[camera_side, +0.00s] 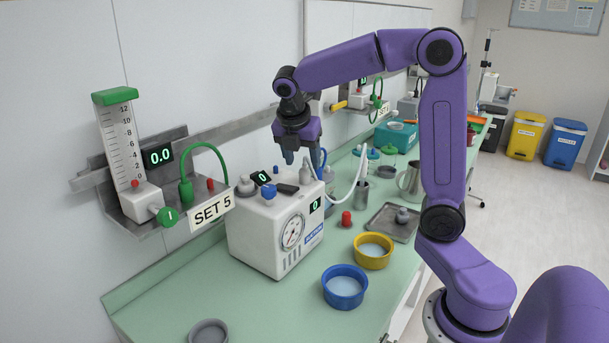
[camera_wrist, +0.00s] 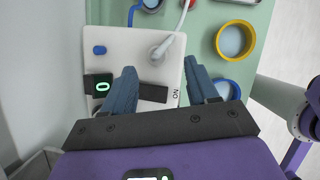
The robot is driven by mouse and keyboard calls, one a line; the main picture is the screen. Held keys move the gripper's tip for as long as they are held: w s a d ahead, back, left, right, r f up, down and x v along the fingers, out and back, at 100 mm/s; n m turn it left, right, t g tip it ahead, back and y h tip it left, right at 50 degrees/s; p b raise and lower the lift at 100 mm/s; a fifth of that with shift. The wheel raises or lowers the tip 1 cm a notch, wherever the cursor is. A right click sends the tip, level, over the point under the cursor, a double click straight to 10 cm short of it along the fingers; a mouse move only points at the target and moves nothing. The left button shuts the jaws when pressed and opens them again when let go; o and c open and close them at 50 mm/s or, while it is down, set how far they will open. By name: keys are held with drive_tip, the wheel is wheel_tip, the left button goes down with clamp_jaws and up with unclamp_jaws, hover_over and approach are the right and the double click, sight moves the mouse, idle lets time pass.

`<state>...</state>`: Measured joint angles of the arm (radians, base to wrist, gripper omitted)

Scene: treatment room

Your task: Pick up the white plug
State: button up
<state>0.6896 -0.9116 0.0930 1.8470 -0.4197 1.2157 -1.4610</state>
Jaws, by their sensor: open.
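The white plug (camera_wrist: 160,50) with its white cable is at the top of the white box-shaped device (camera_wrist: 125,40), beside a dark switch (camera_wrist: 153,92). In the side view the plug (camera_side: 305,174) stands near the far right edge of the device's top (camera_side: 262,240). My gripper (camera_side: 303,160) is above the device, pointing down, open and empty. In the wrist view its two blue fingers (camera_wrist: 160,68) are spread, with the plug seen between and just beyond the tips. Whether a finger touches the plug cannot be told.
A metal tray (camera_side: 391,223) is farther right. The wall rail with a gauge (camera_side: 124,150) is left. The front counter is mostly clear.

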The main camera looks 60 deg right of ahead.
sight(304, 169)
drive_tip(key=shift+x, duration=2.65)
drive_tip(key=shift+w+r, duration=0.1)
drive_tip(key=shift+w, duration=0.1)
clamp_jaws()
